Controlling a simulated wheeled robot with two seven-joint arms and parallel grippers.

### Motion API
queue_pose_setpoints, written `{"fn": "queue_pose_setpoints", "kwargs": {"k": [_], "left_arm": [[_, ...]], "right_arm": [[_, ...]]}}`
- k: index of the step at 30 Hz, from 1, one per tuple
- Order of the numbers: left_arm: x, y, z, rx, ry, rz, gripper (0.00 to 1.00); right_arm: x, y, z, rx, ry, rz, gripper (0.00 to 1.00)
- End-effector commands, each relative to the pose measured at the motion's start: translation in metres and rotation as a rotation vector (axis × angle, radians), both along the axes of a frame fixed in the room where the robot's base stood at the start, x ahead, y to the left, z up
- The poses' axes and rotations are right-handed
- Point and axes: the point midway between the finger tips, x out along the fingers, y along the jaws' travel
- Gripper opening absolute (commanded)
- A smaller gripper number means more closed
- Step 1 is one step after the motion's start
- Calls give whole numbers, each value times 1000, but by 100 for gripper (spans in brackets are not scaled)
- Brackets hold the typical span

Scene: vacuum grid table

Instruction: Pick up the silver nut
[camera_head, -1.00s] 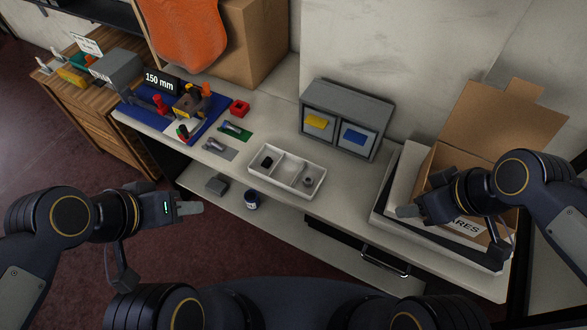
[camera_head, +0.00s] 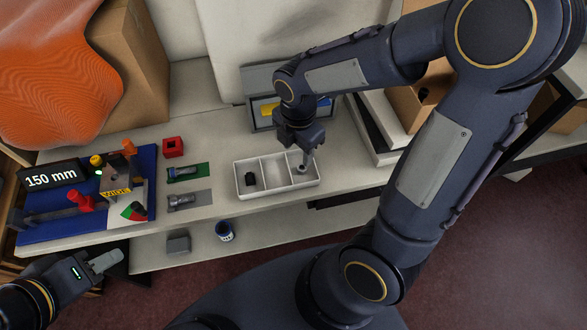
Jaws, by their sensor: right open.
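A white tray (camera_head: 246,193) with three compartments stands on the bench. The silver nut (camera_head: 301,169) is in its right compartment, small and partly hidden by my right gripper. My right gripper (camera_head: 307,160) is open and points down over that compartment, its fingers close to the nut. At this size I cannot tell whether they touch it. A black part (camera_head: 250,179) is in the left compartment, and the middle one looks empty. My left gripper (camera_head: 105,262) is off the front of the bench at lower left, far from the tray. I cannot see a gap between its fingers.
Left of the tray, bolts lie on a green mat (camera_head: 203,169) and a grey mat (camera_head: 203,204). A red box (camera_head: 173,147) and a blue board (camera_head: 52,230) with tools are further left. Bins (camera_head: 265,118) and a cardboard box stand behind my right arm.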

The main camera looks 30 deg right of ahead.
Motion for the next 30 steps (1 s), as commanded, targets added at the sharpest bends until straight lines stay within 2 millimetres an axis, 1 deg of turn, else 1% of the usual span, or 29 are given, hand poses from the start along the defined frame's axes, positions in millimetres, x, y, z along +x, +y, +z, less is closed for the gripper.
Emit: {"fn": "queue_pose_setpoints", "kwargs": {"k": [1,5,10,13,16,22,23,30], "left_arm": [[0,0,-2,0,0,0,36],[0,0,-4,0,0,0,36],[0,0,-8,0,0,0,36],[0,0,-11,0,0,0,36],[0,0,-12,0,0,0,36],[0,0,-11,0,0,0,36],[0,0,-11,0,0,0,36],[0,0,-11,0,0,0,36]], "right_arm": [[-1,-1,-8,-1,4,-1,49],[-2,-4,-21,0,4,-4,49],[-6,-14,-46,1,4,-5,49],[-6,-13,-59,1,4,-3,49],[-5,-13,-64,2,1,-4,49],[-5,-13,-64,2,0,-5,49],[-5,-13,-64,2,0,-5,47],[-5,-13,-64,2,0,-5,16]]}}
